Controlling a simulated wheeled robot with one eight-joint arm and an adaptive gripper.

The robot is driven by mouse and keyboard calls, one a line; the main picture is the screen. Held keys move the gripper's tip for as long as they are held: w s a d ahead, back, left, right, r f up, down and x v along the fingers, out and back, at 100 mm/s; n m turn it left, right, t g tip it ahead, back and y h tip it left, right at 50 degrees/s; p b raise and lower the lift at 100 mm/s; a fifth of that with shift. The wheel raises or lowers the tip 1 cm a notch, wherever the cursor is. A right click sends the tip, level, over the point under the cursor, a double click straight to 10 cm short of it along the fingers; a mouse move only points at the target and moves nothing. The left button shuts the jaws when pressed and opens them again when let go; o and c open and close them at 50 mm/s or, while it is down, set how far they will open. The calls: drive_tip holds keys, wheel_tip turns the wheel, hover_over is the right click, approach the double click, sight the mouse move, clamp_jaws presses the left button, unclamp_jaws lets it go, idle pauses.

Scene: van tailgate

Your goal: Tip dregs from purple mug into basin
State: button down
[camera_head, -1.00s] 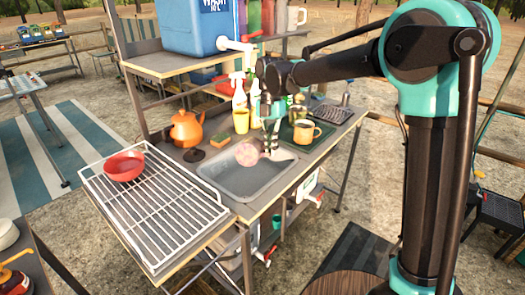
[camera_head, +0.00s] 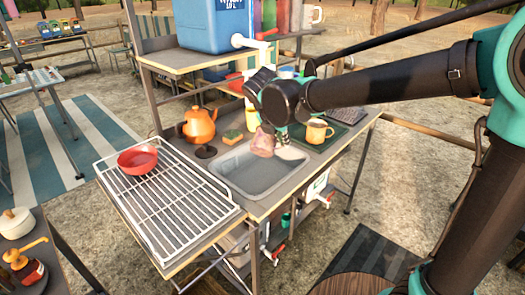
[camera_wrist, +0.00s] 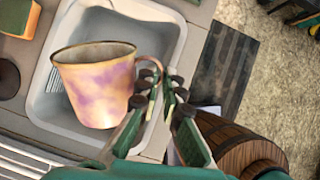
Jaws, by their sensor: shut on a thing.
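The purple mug (camera_wrist: 98,90), mottled pink, purple and cream, hangs over the basin. It also shows in the head view (camera_head: 263,144), small and apparently tilted. My gripper (camera_wrist: 167,88) is shut on the mug's handle, at the mug's right in the wrist view. In the head view, my gripper (camera_head: 282,139) is partly hidden by the mug and arm. The pale grey basin (camera_head: 250,180) is set into the counter below; its rim shows in the wrist view (camera_wrist: 45,75).
An orange mug (camera_head: 316,131) stands on a dark green tray (camera_head: 337,138) right of the basin. An orange kettle (camera_head: 199,126) and a sponge (camera_head: 233,135) stand behind it. A white rack (camera_head: 165,205) with a red bowl (camera_head: 137,160) is left. A blue water container (camera_head: 215,25) stands above.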

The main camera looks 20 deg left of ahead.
drive_tip(key=t, duration=0.3)
drive_tip(key=r+t, duration=0.1)
drive_tip(key=t, duration=0.2)
drive_tip(key=shift+a+r, duration=0.1)
drive_tip(key=shift+r, duration=0.1)
drive_tip(key=t, duration=0.2)
drive_tip(key=r+t, duration=0.1)
drive_tip(key=t, duration=0.1)
drive_tip(key=m+t, duration=0.1)
drive_tip(key=t, duration=0.1)
drive_tip(key=shift+r+h, duration=0.25)
drive_tip(key=shift+h, duration=0.15)
